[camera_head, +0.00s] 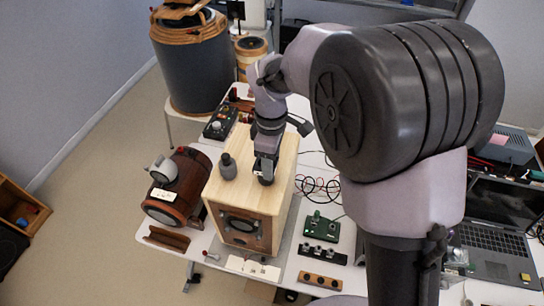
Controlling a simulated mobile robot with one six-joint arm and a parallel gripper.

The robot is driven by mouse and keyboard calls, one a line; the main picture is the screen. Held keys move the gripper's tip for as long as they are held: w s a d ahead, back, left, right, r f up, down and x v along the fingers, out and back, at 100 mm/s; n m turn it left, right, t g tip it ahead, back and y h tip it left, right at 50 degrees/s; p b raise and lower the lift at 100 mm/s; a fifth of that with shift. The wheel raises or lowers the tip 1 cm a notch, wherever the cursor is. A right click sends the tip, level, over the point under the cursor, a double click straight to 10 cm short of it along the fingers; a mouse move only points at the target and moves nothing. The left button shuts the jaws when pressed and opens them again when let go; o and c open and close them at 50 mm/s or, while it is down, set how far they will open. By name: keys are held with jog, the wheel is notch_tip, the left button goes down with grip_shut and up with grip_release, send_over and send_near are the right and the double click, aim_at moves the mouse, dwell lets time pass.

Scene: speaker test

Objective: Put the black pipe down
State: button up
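A dark grey-black, pipe-like piece (228,168) with a narrower top stands upright on the light wooden speaker box (255,205). It is near the box's left edge. My gripper (266,172) points down over the top of the box, to the right of this piece and apart from it. A small dark shape shows at the fingertips. I cannot tell whether it is part of the fingers or something held. The finger gap is too small to make out. My own arm fills much of the right side and hides part of the table.
A brown barrel-shaped speaker (178,188) stands left of the box. A large dark cylinder (193,65) stands behind on the left. A green circuit board (322,227) and dark cables (318,187) lie to the right. A laptop (495,235) is at far right.

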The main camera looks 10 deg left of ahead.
jog(key=o, duration=1.5)
jog(key=shift+c, duration=0.2)
notch_tip(320, 180, up, 12)
jog(key=p, duration=0.3)
jog(key=s+d+r+m+t+y, duration=0.1)
jog(key=s+d+r+m+t, duration=0.1)
jog(key=s+d+r+m, duration=0.4)
jog(key=s+d+r+m+t+y, duration=0.1)
jog(key=s+d+r+m+t, duration=0.1)
jog(key=s+d+m, duration=0.7)
jog(key=s+d+f+m+t, duration=0.1)
jog(key=s+f+m+t, duration=0.1)
jog(key=s+f+m, duration=0.3)
notch_tip(320, 180, down, 21)
jog(key=b, duration=2.4)
jog(key=shift+w+f+m, duration=0.2)
jog(key=shift+w+m, duration=0.15)
jog(key=shift+m, duration=0.05)
